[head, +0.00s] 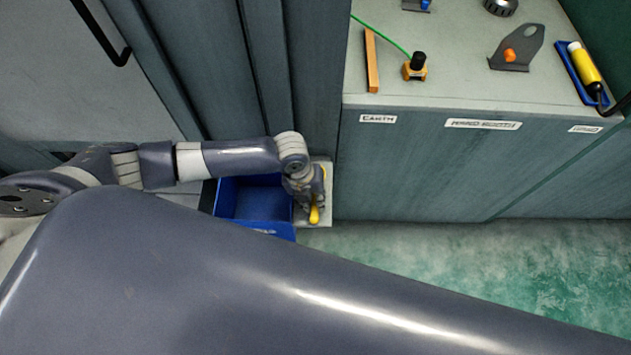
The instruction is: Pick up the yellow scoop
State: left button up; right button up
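A small yellow piece (314,213), which looks like part of the yellow scoop, shows at the lower fingers of my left gripper (308,200). A thin strip of yellow also shows along the gripper's right side. The gripper points down over a pale surface (317,221) beside a blue bin. Its fingers hide most of the yellow thing. I cannot tell whether they are closed on it or only beside it. My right gripper is not in view.
The open blue bin (266,233) is directly left of the gripper. A cabinet (420,165) rises to the right, with a yellow-and-black tool (583,66), a grey bracket (514,66) and a wooden strip (372,62) on top. Green floor (560,270) is clear at right.

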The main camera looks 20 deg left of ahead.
pick_arm(q)
grip_shut()
